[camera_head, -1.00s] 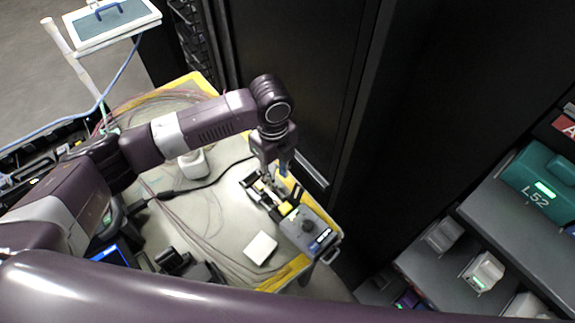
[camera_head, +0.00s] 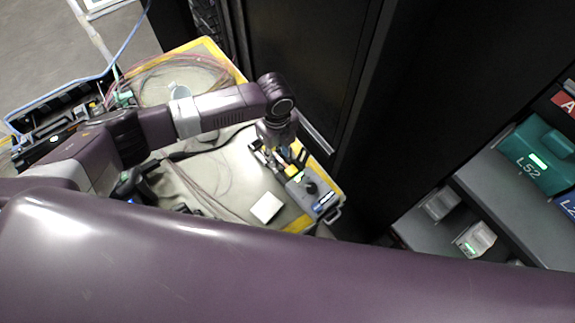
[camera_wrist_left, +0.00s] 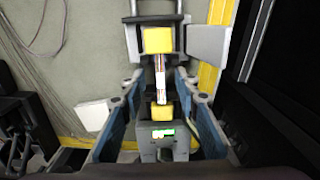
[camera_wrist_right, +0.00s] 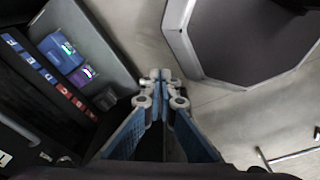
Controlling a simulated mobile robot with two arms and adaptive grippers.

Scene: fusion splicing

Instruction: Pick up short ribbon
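The short ribbon (camera_wrist_left: 161,78) is a thin, light striped strip between two yellow blocks (camera_wrist_left: 158,41) of a grey device in the left wrist view. My left gripper (camera_wrist_left: 160,92) is open, with one blue-padded finger on each side of the ribbon and visible gaps to it. In the head view my left gripper (camera_head: 277,150) points down over the device (camera_head: 312,190) at the table's right end, and the ribbon is too small to make out there. My right gripper (camera_wrist_right: 161,82) has its fingertips together and empty in the right wrist view, far from the ribbon.
The yellow-edged table (camera_head: 205,48) carries looped cables and a white square block (camera_head: 266,207). A dark cabinet (camera_head: 300,70) stands close beyond the table. Grey shelves with a teal L52 unit (camera_head: 540,160) are at the right.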

